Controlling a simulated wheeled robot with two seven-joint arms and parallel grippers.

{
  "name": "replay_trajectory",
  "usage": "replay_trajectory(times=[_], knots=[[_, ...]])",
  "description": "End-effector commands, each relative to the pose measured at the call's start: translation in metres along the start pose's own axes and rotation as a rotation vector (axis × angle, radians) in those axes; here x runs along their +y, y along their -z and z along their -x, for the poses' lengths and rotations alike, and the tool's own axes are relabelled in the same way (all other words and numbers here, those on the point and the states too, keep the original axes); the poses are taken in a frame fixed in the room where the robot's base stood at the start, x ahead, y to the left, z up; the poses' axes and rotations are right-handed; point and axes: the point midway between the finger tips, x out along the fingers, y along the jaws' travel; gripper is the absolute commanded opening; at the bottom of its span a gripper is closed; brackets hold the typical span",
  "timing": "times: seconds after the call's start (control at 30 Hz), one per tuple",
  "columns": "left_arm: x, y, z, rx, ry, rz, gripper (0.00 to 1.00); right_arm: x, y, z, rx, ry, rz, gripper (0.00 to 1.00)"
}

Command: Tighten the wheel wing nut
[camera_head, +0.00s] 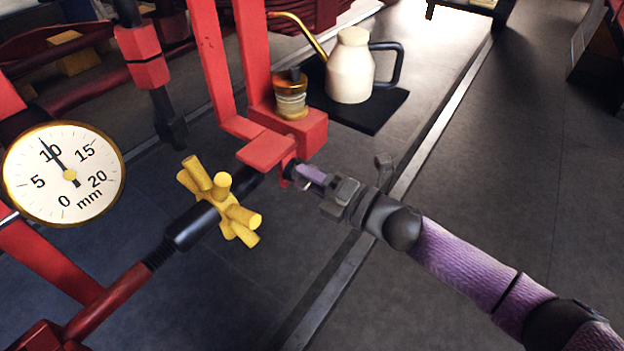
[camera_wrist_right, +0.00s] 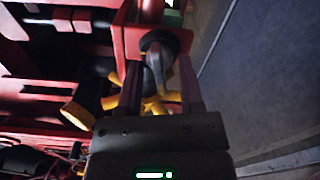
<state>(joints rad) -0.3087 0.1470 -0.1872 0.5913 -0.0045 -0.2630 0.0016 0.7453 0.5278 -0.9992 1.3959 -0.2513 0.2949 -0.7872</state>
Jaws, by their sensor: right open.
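The wheel (camera_head: 220,203) is yellow with several stubby spokes and sits on a black shaft in the middle of the head view. Its spokes also show behind my fingers in the right wrist view (camera_wrist_right: 78,115). The dark wing nut (camera_wrist_right: 157,52) is at the end of a red bracket, with its wing between my fingers. In the head view it is mostly hidden by my gripper. My right gripper (camera_head: 305,176) reaches in from the right at the bracket. Its two fingers (camera_wrist_right: 159,75) are apart, one on each side of the nut; contact is not clear. My left gripper is not in view.
A round dial gauge (camera_head: 63,175) marked in mm stands at left, its needle near 10. A cream oil can (camera_head: 350,70) stands on a black mat (camera_head: 385,112). Floor at right is clear.

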Motion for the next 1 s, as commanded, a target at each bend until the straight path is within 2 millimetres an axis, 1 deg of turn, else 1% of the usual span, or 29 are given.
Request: replay_trajectory(times=[0.1,0.13,0.33,0.73,0.87,1.0], knots=[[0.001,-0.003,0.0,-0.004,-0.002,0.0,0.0,0.0,0.0,0.0,-0.001,0.0,-0.001,0.47],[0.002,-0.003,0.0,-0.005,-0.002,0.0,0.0,0.0,0.0,0.0,-0.001,0.0,-0.001,0.43],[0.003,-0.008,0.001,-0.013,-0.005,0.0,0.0,0.0,0.0,0.0,-0.001,0.0,-0.001,0.0],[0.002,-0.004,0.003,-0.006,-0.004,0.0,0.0,0.001,-0.001,0.001,-0.002,0.001,-0.032,0.0],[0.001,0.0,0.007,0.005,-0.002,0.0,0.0,0.002,-0.001,0.0,-0.002,0.001,-0.093,0.0],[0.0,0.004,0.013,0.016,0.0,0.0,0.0,0.002,-0.001,0.001,-0.002,0.001,-0.196,0.0]])
